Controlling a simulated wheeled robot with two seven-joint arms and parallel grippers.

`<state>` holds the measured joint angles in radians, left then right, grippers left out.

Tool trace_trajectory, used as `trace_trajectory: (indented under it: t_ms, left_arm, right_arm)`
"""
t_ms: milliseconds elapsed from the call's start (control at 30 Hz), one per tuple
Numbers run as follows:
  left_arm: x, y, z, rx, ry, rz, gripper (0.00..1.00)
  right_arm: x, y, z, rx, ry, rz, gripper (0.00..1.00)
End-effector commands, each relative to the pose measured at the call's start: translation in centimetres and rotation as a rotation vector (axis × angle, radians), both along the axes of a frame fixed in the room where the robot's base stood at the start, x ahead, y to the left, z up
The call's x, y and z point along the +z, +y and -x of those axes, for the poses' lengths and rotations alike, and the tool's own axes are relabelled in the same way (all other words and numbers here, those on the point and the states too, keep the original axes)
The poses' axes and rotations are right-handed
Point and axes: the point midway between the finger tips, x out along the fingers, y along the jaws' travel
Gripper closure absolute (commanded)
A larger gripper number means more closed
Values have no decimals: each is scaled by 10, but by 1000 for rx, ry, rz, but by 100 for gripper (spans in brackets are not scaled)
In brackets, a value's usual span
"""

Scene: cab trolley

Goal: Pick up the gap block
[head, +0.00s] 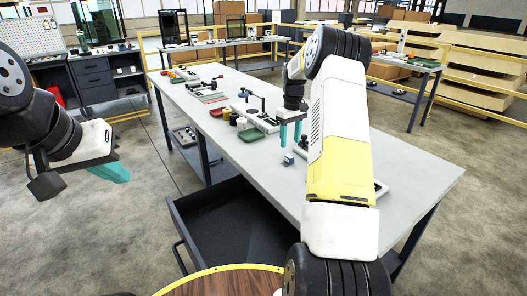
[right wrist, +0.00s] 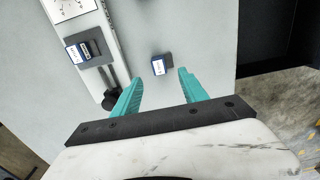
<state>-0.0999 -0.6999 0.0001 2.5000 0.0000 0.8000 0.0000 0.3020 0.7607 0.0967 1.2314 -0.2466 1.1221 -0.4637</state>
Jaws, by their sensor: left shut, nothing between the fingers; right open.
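A small grey block with a blue and white face, which looks like the gap block (head: 288,159), sits on the grey table (head: 395,160) close to its front edge. In the right wrist view the block (right wrist: 159,65) lies alone on the tabletop, ahead of the fingertips and between their lines. My right gripper (head: 290,134) is open and empty, pointing down above and just behind the block. Its teal fingers also show in the right wrist view (right wrist: 160,82), not touching the block. My left gripper (head: 112,173) is shut and empty, away from the table at the left.
A device with a dial and a labelled block (right wrist: 84,50) stands left of the loose block in the right wrist view. A green tray (head: 250,134) and small cups (head: 232,119) stand farther along the table. An open dark drawer (head: 185,214) juts out below the front edge.

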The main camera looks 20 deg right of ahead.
Motion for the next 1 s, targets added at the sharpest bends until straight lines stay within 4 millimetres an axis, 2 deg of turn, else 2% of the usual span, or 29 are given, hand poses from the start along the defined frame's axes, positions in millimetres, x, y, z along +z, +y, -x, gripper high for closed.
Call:
trace_trajectory:
  t_ms: [433,667,900,933,1000]
  left_arm:
    - [0,0,0,0,0,0,100]
    - [0,0,0,0,0,0,100]
    - [0,0,0,0,0,0,100]
    - [0,0,0,0,0,0,100]
    - [0,0,0,0,0,0,100]
  right_arm:
    - [-44,-3,0,1,7,-2,49]
    - [-78,-4,0,2,7,-1,49]
    - [-82,-4,0,2,4,-1,49]
    - [-82,-4,0,2,4,-1,51]
    - [-82,-4,0,1,4,-1,65]
